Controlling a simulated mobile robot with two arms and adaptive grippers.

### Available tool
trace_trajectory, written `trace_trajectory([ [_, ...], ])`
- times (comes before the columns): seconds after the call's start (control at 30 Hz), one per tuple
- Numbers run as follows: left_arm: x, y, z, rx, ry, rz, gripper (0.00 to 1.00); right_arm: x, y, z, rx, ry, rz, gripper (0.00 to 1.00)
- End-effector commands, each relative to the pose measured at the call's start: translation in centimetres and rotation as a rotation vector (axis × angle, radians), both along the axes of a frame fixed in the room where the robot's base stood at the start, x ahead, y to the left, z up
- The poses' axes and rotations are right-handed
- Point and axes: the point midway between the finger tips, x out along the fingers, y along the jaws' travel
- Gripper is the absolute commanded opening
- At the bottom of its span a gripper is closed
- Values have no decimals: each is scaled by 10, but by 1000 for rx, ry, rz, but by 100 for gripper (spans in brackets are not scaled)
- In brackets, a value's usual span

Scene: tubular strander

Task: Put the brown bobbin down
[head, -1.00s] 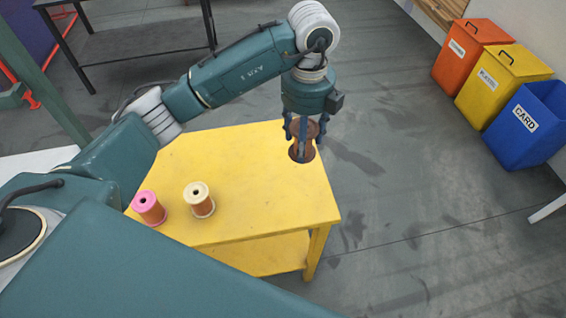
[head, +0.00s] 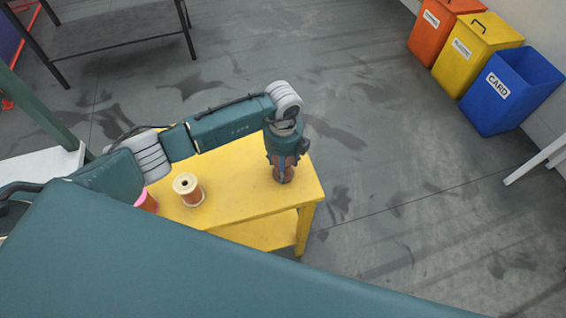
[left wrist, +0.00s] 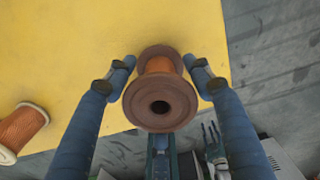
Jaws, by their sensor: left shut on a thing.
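The brown bobbin (head: 284,173) is upright at the right end of the yellow table (head: 240,205). My left gripper (head: 281,168) points down and is shut on it. In the left wrist view the bobbin (left wrist: 160,92) sits between the two blue fingers, with its dark brown flange towards the camera and orange-brown winding behind. I cannot tell whether its base touches the tabletop. What may be my right gripper (left wrist: 212,136) shows small at the lower right of the left wrist view, too small to read.
A cream-flanged bobbin (head: 188,190) stands on the table to the left. A pink-flanged bobbin (head: 147,202) beside it is partly hidden by my body. Orange (head: 437,28), yellow (head: 474,50) and blue (head: 510,91) bins stand far right. A dark table (head: 115,32) is at the back left.

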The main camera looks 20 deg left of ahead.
Motion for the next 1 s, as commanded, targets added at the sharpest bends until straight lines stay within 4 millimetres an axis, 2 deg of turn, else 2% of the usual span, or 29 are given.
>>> trace_trajectory([
  [0.37,0,0,-6,0,-1,-1,24,0,-2,-3,-2,1,-1,40],
  [0.4,0,0,-6,0,-1,-1,54,0,-2,-3,-2,1,-1,40],
  [0.5,0,0,-5,0,-1,-1,71,0,-2,-2,-2,1,-1,40],
  [0.8,0,0,-3,0,-1,-1,71,-1,-2,0,-2,1,0,40],
  [0.87,1,0,0,0,-1,-1,71,-1,-2,3,-2,1,0,40],
  [1.0,3,0,16,0,-7,-3,71,-1,-1,-8,-1,1,0,40],
])
